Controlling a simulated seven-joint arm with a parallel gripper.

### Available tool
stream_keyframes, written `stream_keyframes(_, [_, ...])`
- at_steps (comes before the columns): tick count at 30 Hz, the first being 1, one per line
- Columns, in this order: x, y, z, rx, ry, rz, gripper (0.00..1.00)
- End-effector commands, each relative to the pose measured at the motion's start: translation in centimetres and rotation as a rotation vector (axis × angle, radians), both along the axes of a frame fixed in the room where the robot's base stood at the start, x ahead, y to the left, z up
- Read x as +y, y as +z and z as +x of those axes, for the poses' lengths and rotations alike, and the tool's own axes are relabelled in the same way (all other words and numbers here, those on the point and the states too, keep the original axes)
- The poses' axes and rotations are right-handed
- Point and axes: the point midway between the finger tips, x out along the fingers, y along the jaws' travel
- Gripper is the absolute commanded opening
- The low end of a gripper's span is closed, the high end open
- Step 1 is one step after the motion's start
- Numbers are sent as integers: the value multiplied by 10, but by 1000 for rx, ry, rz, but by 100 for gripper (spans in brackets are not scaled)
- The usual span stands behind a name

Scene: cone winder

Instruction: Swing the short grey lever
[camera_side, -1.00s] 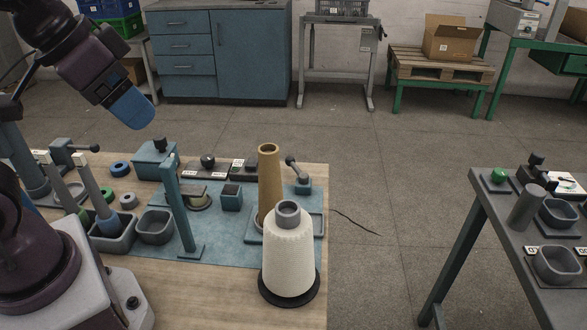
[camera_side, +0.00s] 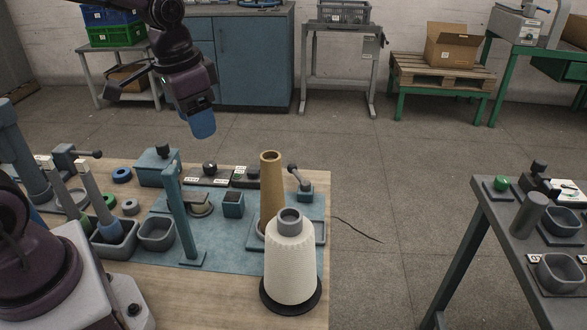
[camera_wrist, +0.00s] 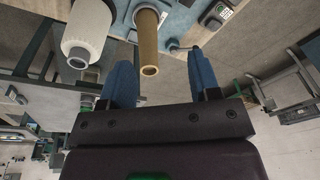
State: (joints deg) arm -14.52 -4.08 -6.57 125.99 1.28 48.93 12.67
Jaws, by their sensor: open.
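A short grey lever (camera_side: 296,175) with a round knob stands tilted on a small teal block at the back right of the mat, behind the tan cone. Another grey arm with a dark knob (camera_side: 90,154) is at the back left of the table. My gripper (camera_side: 202,124) hangs above the back of the table, left of the short lever and well clear of it. In the wrist view my blue fingers (camera_wrist: 163,80) are spread apart with nothing between them.
The tall tan cone (camera_side: 270,190) and the white yarn cone (camera_side: 291,258) stand in front of the lever. A teal upright post (camera_side: 178,215) and grey bins (camera_side: 156,233) are to the left. The air around my gripper is free.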

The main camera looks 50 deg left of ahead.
Motion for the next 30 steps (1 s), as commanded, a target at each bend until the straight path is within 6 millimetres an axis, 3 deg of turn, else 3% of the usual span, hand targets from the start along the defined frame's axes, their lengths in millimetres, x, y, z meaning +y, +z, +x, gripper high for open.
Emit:
stream_keyframes(8, [36,-75,92,65,-452,-17,57])
stream_keyframes(15, [66,-148,168,-38,-1036,24,57])
stream_keyframes(18, [71,-154,195,-104,-1279,108,57])
stream_keyframes(21, [76,-140,214,-149,-1474,222,57])
stream_keyframes(25, [78,-137,218,-153,-1635,290,57])
stream_keyframes(30, [77,-142,220,-152,-1701,310,57])
